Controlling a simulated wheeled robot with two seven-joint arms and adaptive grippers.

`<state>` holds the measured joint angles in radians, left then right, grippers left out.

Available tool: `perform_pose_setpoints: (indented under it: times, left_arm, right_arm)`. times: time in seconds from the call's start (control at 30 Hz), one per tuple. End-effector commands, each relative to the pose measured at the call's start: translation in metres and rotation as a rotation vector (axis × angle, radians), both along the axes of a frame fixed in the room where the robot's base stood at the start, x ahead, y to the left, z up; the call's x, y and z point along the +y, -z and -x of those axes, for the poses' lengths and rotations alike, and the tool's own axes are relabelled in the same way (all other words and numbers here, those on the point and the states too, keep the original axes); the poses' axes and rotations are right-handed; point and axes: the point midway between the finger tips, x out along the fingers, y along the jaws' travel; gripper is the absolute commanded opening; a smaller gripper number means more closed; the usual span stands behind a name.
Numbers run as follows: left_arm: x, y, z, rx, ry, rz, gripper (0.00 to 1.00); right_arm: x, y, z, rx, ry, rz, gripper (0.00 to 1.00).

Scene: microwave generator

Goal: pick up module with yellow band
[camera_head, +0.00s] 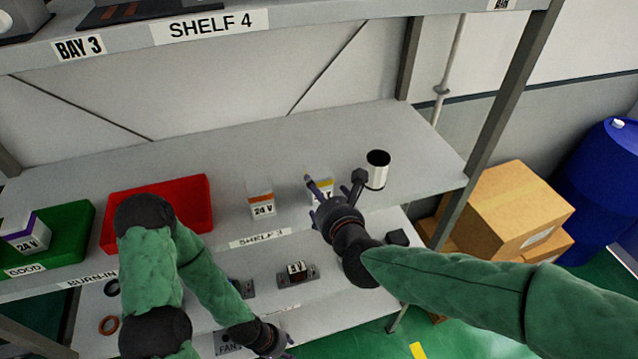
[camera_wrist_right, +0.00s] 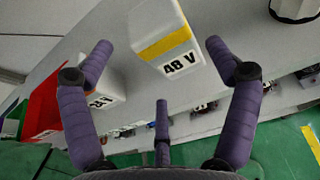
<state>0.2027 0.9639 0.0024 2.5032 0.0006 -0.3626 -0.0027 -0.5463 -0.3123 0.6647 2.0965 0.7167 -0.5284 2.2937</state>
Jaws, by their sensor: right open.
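The module with the yellow band (camera_head: 327,184) stands on the middle shelf, partly hidden behind my right gripper in the head view. In the right wrist view this white module (camera_wrist_right: 158,28) shows a yellow band and the label 48 V. My right gripper (camera_head: 334,184) is at the module, on its near side. In the right wrist view the right gripper (camera_wrist_right: 160,68) has its fingers spread wide, with the module just beyond and between the two upper fingertips. Nothing is held. My left gripper (camera_head: 276,345) is low, by the lower shelf, and its fingers are barely visible.
A white module with an orange band (camera_head: 261,199), labelled 24 V, stands left of the yellow-banded one. A white cylinder with a dark top (camera_head: 377,172) stands close on the right. A red bin (camera_head: 190,200) and a green bin (camera_head: 75,225) holding a purple-banded module are further left.

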Motion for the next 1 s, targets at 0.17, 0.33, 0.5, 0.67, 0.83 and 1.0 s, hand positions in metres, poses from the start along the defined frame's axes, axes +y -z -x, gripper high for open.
perform_pose_setpoints:
  times: [0.17, 0.33, 0.5, 0.67, 0.83, 1.0]
  left_arm:
    - [0.0, -0.003, 0.0, 0.0, 0.0, 0.0, 0.4]
    - [0.0, -0.009, 0.0, 0.0, 0.0, 0.0, 0.4]
    - [0.0, -0.011, 0.0, 0.0, 0.0, 0.0, 0.4]
    - [0.0, -0.011, 0.0, 0.0, 0.0, 0.0, 0.4]
    - [0.0, -0.011, 0.0, 0.0, 0.0, 0.0, 0.4]
    - [0.0, -0.011, 0.0, 0.0, 0.0, 0.0, 0.4]
  right_arm:
    - [0.003, 0.002, -0.01, 0.0, 0.0, 0.002, 0.88]
    - [0.01, 0.006, -0.029, 0.002, 0.001, 0.002, 0.88]
    - [0.014, 0.012, -0.044, 0.002, 0.001, 0.001, 0.88]
    - [0.016, 0.014, -0.049, 0.0, -0.001, 0.001, 0.88]
    - [0.016, 0.014, -0.049, 0.0, -0.001, 0.0, 0.88]
    - [0.016, 0.014, -0.048, 0.0, -0.001, 0.001, 0.46]
